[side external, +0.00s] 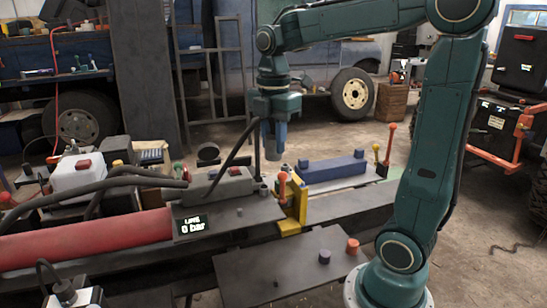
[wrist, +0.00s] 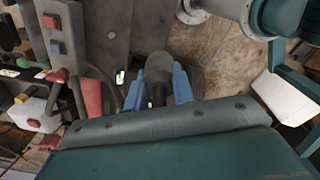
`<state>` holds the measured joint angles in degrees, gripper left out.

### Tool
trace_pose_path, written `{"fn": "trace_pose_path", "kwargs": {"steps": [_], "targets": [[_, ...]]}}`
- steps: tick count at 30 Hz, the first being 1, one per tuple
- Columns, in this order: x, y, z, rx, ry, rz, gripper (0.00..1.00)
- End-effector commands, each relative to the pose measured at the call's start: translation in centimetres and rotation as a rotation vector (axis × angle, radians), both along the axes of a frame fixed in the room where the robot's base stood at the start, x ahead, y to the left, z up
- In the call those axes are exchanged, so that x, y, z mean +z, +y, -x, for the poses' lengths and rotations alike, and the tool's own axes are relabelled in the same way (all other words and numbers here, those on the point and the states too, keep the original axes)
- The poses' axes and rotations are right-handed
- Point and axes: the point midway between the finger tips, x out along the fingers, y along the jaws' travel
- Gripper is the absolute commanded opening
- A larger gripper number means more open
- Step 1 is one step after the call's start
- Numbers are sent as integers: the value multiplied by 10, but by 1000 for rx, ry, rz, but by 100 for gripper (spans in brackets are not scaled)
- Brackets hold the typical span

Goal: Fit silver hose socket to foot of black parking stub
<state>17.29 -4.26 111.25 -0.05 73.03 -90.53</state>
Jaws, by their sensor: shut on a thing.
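My gripper (side external: 272,150) hangs upright above the machine in the side view, its blue fingers pointing down. In the wrist view, my gripper (wrist: 158,97) is shut around a dark grey, rounded fitting (wrist: 158,66) at a hose end, which appears to be the hose socket. The black hose (side external: 232,148) arcs from the valve block up to my gripper. The held end is in the air, apart from the plates. The black parking stub cannot be singled out with certainty; a small dark stub (side external: 240,211) stands on the plate by the display.
The valve block (side external: 218,184), red cylinder (side external: 90,237) and yellow bracket (side external: 292,203) with its red-topped lever lie below. A blue block (side external: 333,167) stands behind.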

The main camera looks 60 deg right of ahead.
Motion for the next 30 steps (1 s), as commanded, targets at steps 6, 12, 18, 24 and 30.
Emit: {"fn": "trace_pose_path", "kwargs": {"steps": [6, 12, 18, 24, 30], "targets": [[-19, 4, 10, 33, 3, -1, 2], [-50, 4, 10, 31, 4, -1, 2], [-91, 4, 10, 30, 7, -2, 2], [-146, 4, 11, 30, 9, -3, 2], [-197, 4, 11, 30, 10, -3, 2]]}}
